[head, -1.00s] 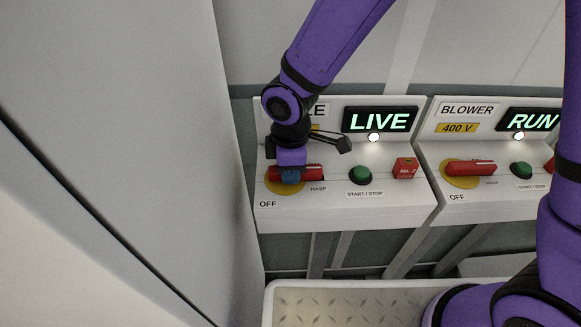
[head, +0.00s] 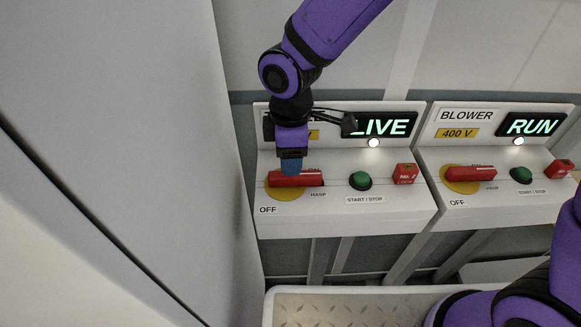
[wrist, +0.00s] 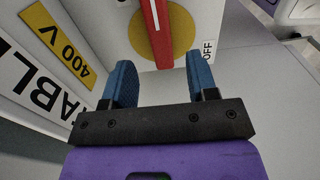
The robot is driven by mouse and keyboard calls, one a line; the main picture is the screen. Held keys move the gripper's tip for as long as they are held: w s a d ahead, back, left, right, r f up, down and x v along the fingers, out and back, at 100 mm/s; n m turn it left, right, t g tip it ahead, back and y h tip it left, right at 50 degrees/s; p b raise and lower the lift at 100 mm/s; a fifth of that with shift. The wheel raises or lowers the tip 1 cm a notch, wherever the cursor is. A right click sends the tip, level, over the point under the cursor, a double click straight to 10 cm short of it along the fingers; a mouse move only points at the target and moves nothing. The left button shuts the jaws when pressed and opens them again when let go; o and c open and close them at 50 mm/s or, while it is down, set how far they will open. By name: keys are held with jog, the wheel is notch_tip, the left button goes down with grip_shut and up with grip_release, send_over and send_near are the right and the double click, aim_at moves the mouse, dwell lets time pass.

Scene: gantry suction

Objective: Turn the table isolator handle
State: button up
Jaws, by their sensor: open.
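The table isolator handle (head: 296,179) is a red bar lying left to right on a yellow disc (head: 284,194), on the left panel marked OFF. In the wrist view the red handle (wrist: 155,30) runs over the yellow disc (wrist: 183,38), its near end in the gap between the fingers. My gripper (head: 291,167) is at the handle's upper left side in the head view. In the wrist view my gripper (wrist: 160,72) has its blue fingers apart, with space on both sides of the handle. Contact cannot be told. The TABLE label is partly hidden by my arm.
The table panel has a LIVE display (head: 385,126), a green START/STOP button (head: 360,180) and a red lock (head: 405,174). The BLOWER panel, with its own red handle (head: 470,173) and RUN display (head: 530,125), stands to the right. A grey wall (head: 130,130) is close on the left.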

notch_tip(320, 180, up, 5)
jog(key=shift+f, duration=0.1)
dwell(0.6)
jog(key=d+r+m+t, duration=0.3)
jog(key=d+r+m, duration=0.75)
jog(key=d, duration=0.75)
jog(key=s+d+r+m+t, duration=0.1)
jog(key=s+d+r+m, duration=0.2)
jog(key=s+d+m, duration=0.1)
jog(key=s+d+r+m+t, duration=0.1)
jog(key=s+d+r+m, duration=0.3)
jog(key=s+d, duration=0.3)
jog(key=shift+s+d+r, duration=0.15)
jog(key=shift+s+d, duration=0.15)
jog(key=shift+d, duration=0.95)
